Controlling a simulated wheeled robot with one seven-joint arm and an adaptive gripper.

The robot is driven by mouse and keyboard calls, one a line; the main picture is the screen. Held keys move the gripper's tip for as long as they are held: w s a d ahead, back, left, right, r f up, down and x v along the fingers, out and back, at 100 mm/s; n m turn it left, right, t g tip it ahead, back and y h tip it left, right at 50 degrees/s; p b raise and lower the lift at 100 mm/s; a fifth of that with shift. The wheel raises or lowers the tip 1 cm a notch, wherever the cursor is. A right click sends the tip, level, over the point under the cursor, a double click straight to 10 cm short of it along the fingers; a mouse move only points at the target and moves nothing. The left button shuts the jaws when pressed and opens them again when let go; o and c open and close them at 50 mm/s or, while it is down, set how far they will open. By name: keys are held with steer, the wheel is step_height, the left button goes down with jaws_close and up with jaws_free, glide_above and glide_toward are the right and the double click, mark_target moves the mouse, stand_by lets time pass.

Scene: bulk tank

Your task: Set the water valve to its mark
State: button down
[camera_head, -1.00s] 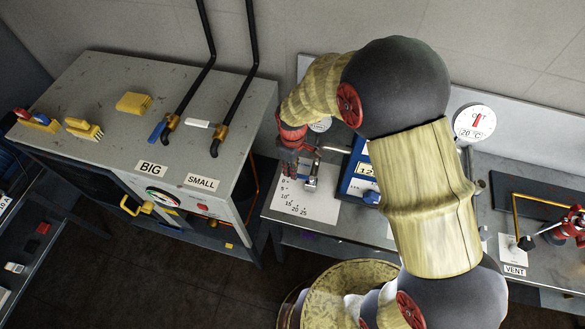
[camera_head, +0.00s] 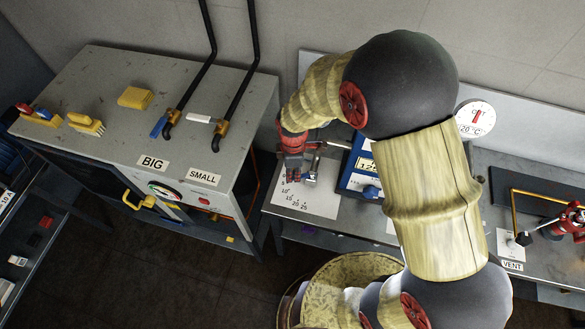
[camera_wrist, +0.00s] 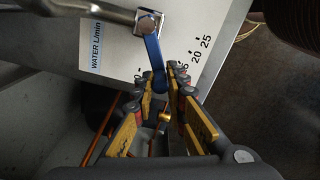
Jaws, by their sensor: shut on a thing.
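The water valve shows in the wrist view as a blue lever (camera_wrist: 153,50) on a square silver bolt head (camera_wrist: 148,22). It stands over a white scale plate (camera_wrist: 112,40) reading "WATER L/min". My gripper (camera_wrist: 161,80) has its fingers on both sides of the lever's free end and is shut on it. The lever points down the picture, left of the 20 and 25. A number beside the right finger is partly covered, and the scale at the lever's tip is hidden. In the head view my gripper (camera_head: 294,168) is over the plate (camera_head: 308,200); the lever is not clear there.
A metal pipe (camera_wrist: 75,8) runs beside the valve. In the head view, a blue box with a display (camera_head: 358,168) stands right of the plate. A grey cabinet (camera_head: 95,85) with two pipe valves stands left across a gap. My arm covers much of the bench.

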steer(key=shift+s+n, duration=0.3)
steer(key=shift+n, duration=0.2)
steer(key=c, duration=1.8)
jaws_free()
steer(key=shift+o, duration=0.2)
steer(key=shift+r, duration=0.1)
step_height(320, 180, up, 12)
